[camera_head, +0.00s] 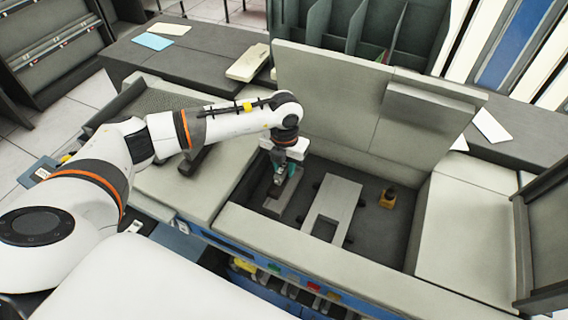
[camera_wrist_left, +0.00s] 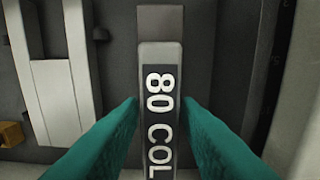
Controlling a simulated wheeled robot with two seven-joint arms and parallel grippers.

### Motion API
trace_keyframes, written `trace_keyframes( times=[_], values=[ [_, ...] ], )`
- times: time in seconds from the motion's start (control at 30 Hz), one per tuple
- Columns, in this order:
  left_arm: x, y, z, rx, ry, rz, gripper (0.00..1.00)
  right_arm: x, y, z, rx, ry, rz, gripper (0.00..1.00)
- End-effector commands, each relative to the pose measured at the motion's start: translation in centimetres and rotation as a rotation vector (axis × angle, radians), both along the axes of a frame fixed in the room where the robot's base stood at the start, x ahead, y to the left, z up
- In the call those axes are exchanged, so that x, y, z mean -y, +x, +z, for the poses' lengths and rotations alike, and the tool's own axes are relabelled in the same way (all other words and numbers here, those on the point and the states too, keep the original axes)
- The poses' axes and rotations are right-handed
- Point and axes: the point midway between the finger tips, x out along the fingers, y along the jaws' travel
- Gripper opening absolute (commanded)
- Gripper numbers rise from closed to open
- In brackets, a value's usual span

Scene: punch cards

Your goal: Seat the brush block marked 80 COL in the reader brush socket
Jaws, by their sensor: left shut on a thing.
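The brush block marked 80 COL (camera_wrist_left: 160,98) shows in the left wrist view as a narrow bar with white lettering on a dark label. My left gripper (camera_wrist_left: 162,105) has its teal fingers on both sides of the block and is shut on it. In the head view the left gripper (camera_head: 285,180) is down inside the open bay, over its left part, near a grey raised piece (camera_head: 287,207). I cannot tell from these views whether that piece is the socket or whether the block touches it. The block is mostly hidden by the gripper in the head view. My right gripper is not in view.
A light grey frame (camera_head: 343,192) with a rectangular opening lies in the middle of the bay. A small brass-coloured block (camera_head: 388,197) stands to its right. The bay has a raised lid (camera_head: 350,95) behind and a front wall (camera_head: 310,255). The bay floor at right is mostly clear.

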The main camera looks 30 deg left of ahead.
Motion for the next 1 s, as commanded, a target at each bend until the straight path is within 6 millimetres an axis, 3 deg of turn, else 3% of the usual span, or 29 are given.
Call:
trace_keyframes(
  times=[1.0],
  values=[
    [0.0,0.0,-4.2,0.000,0.000,0.000,0.01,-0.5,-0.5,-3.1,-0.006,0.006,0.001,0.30]
  ],
)
